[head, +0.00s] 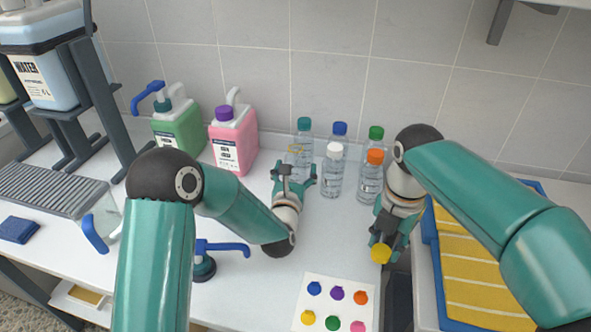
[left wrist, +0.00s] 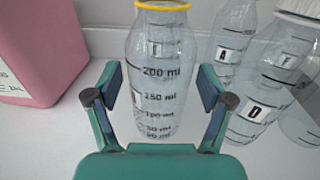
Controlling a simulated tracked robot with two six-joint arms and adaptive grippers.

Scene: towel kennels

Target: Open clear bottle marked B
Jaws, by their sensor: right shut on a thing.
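A clear bottle with a yellow neck ring (head: 297,158) stands upright and uncapped on the counter; it also shows in the left wrist view (left wrist: 158,70). Its volume marks face the wrist camera; I see no letter B on it. My left gripper (head: 293,172) is open, with one finger on each side of this bottle and small gaps beside it. My right gripper (head: 382,243) is shut on a yellow cap (head: 381,254), held to the right of the bottle, near the front. In the left wrist view, neighbouring bottles carry the labels A (left wrist: 226,54) and D (left wrist: 262,110).
Bottles with teal, blue, white (head: 333,170), green and orange caps stand close behind and right. A card with coloured dots (head: 322,285) lies in front. Pink (head: 234,145) and green (head: 180,125) jugs stand left. A blue tray with yellow towels (head: 465,255) is at right.

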